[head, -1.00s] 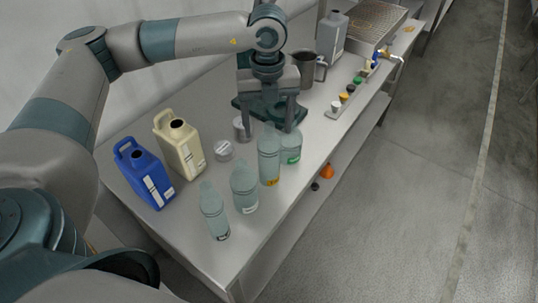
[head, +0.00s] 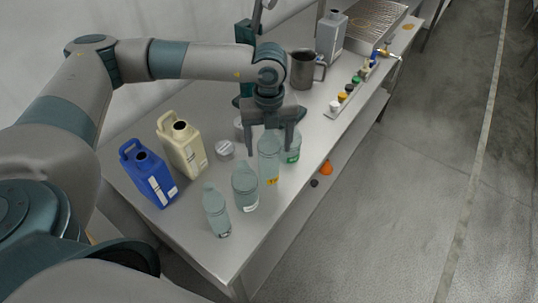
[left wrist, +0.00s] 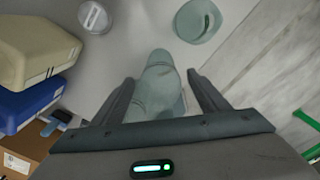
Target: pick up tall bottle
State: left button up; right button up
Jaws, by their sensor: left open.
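The tall bottle (head: 269,161), clear grey-green with a yellow label low down, stands upright on the bench. My left gripper (head: 270,148) is open and points down over it, one finger to each side of its upper part in the head view. In the left wrist view a clear bottle (left wrist: 158,86) shows between the open fingers (left wrist: 160,82); I cannot tell whether they touch it. A green-labelled bottle (head: 292,147) stands close behind the right finger, partly hidden. My right gripper is not in view.
Two shorter clear bottles (head: 245,187) (head: 216,211) stand nearer me. A blue jug (head: 148,175), a cream jug (head: 182,147) and a small lidded jar (head: 225,149) stand to the left. A metal pitcher (head: 302,69) is farther back. The bench's right edge is close to the bottles.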

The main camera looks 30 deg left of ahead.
pick_arm(q)
jog(key=shift+f, duration=0.15)
jog(key=shift+c, duration=0.3)
jog(key=c, duration=1.3)
jog(key=shift+c, duration=0.2)
jog(key=shift+r+b, duration=0.4)
jog(key=shift+r, duration=0.1)
notch_tip(320, 180, up, 9)
jog(key=b, duration=0.3)
jog(key=shift+f, duration=0.1)
